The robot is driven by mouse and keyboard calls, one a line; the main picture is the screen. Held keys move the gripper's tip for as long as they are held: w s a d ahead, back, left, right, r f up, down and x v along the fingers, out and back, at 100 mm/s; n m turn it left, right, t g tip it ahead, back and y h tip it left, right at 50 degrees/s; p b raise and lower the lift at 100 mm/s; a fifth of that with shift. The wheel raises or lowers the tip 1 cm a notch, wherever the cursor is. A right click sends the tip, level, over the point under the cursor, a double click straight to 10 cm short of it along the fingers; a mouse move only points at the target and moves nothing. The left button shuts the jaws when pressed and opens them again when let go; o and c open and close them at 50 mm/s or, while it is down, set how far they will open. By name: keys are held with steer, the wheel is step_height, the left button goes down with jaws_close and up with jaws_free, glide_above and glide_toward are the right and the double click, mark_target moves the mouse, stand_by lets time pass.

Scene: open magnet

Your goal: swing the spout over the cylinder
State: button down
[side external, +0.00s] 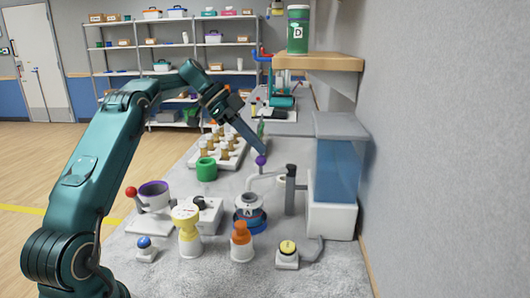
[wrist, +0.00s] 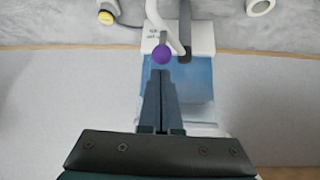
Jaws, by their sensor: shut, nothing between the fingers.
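The spout (side external: 262,177) is a pale bent tube on a dark post (side external: 290,190) beside the blue water tank. A purple knob (side external: 261,160) stands on it, and its outer end hangs above a container marked A (side external: 249,212). I cannot tell which vessel is the cylinder; a pale ring-shaped rim (side external: 283,179) shows partly behind the spout. My gripper (side external: 263,152) is shut and empty, with its fingertips just above the knob. In the wrist view the purple knob (wrist: 162,54) sits just beyond the closed fingertips (wrist: 160,76); I cannot tell whether they touch.
The blue tank (side external: 338,170) stands against the right wall. Yellow (side external: 188,230) and orange (side external: 241,240) topped items and a yellow button (side external: 288,248) stand in front. A green ring (side external: 206,169) and a rack (side external: 217,148) lie behind to the left. A shelf (side external: 318,61) overhangs the back right.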

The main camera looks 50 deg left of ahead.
steer(key=shift+v, duration=1.2)
